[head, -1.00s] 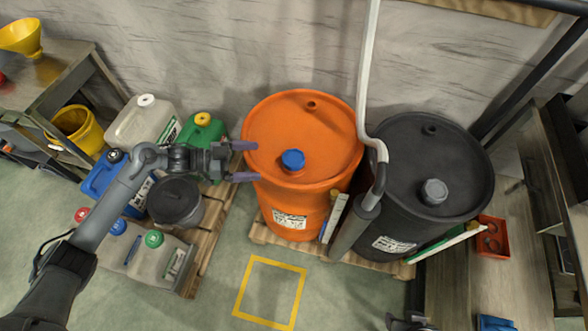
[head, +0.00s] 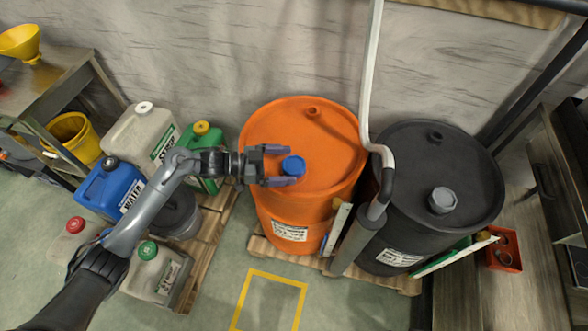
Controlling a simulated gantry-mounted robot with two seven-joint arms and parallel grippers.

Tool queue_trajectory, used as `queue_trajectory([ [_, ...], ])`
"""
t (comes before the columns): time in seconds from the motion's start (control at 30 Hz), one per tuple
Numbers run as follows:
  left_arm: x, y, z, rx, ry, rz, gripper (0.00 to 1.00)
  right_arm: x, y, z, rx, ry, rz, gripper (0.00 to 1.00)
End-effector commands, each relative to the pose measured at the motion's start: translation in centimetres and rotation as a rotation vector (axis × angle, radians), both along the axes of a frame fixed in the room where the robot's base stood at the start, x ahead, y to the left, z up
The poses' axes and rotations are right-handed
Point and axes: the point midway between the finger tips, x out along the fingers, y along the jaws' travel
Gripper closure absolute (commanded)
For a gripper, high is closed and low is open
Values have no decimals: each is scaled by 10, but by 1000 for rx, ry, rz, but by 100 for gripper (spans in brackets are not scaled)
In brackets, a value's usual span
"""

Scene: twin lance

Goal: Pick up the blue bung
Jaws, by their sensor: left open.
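The blue bung (head: 294,165) sits on top of the orange drum (head: 335,160), left of the middle of its lid. My left gripper (head: 287,166) is open, with its fingers pointing right. Its two fingertips reach to the far and near sides of the bung, and the near finger overlaps the bung's lower edge in the picture. I cannot tell whether either finger touches it. My right gripper is not in view.
A black drum (head: 440,165) with a grey bung (head: 443,200) stands to the right. A pale and grey lance (head: 367,80) rises between the drums. Several jerrycans, one blue (head: 112,187), stand on a pallet at left. The floor in front is clear around a yellow square (head: 268,274).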

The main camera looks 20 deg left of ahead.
Motion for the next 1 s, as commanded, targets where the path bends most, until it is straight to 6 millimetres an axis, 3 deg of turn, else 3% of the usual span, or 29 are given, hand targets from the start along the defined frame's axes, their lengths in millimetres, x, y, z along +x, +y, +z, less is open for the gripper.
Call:
queue_trajectory([
  [0.13,6,-11,-3,0,0,1,2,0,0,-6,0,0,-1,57],
  [0.43,7,-13,-3,1,0,2,4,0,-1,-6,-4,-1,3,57],
  [0.8,7,-13,-3,1,0,1,61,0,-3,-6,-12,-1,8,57],
  [1.0,7,-13,-3,1,0,1,62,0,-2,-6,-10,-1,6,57],
])
